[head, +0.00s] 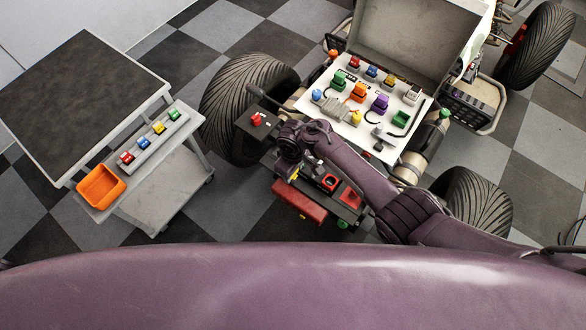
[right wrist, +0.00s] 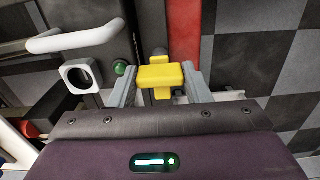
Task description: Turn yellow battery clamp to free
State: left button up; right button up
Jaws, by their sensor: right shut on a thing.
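The yellow battery clamp (right wrist: 160,76) sits between the two grey fingers of my right gripper (right wrist: 160,88) in the right wrist view. The fingers are shut on its sides. In the head view my right gripper (head: 288,168) is low over the battery area at the front of the quad, and my own arm covers most of the clamp; a small bit of yellow (head: 294,174) shows beside it. The clamp's exact turn angle cannot be told. My left gripper is not in view.
A red box (head: 299,202) and a black tray with red parts (head: 331,182) are close by. A white panel (head: 345,117) with several coloured connectors lies behind. A cart (head: 147,172) with an orange bin (head: 100,187) stands left. A white handle (right wrist: 75,38) is near the gripper.

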jog(key=shift+s+f, duration=0.1)
dwell(0.3)
jog(key=o, duration=1)
notch_tip(320, 180, up, 7)
jog(key=shift+f+p, duration=0.1)
jog(key=shift+p, duration=0.8)
jog(key=shift+r, duration=0.55)
